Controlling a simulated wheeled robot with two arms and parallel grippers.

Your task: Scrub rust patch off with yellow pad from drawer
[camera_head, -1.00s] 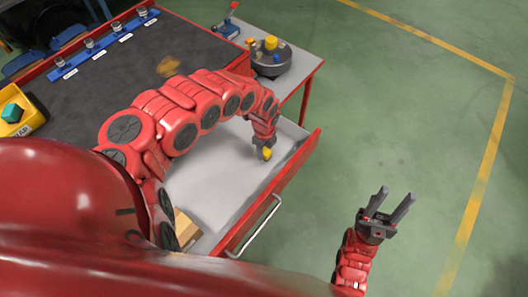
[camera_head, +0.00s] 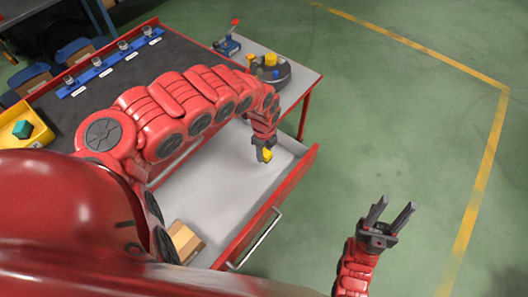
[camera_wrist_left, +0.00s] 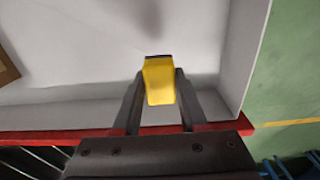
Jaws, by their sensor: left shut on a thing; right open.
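The yellow pad (camera_head: 266,156) is between the fingers of my left gripper (camera_head: 263,151), which is shut on it above the open drawer (camera_head: 215,185). In the left wrist view the yellow pad (camera_wrist_left: 159,82) sits between both fingertips, over the pale drawer floor (camera_wrist_left: 90,60). My right gripper (camera_head: 388,220) is open and empty, over the green floor right of the drawer. The rust patch does not show now; my left arm covers part of the dark bench top (camera_head: 150,65).
A cardboard box (camera_head: 184,240) lies in the drawer's near end. A blue rack (camera_head: 110,63) with several small jars lines the bench's far edge. A yellow bin (camera_head: 22,128) stands at left. A round dark stand (camera_head: 268,72) is on the grey side table.

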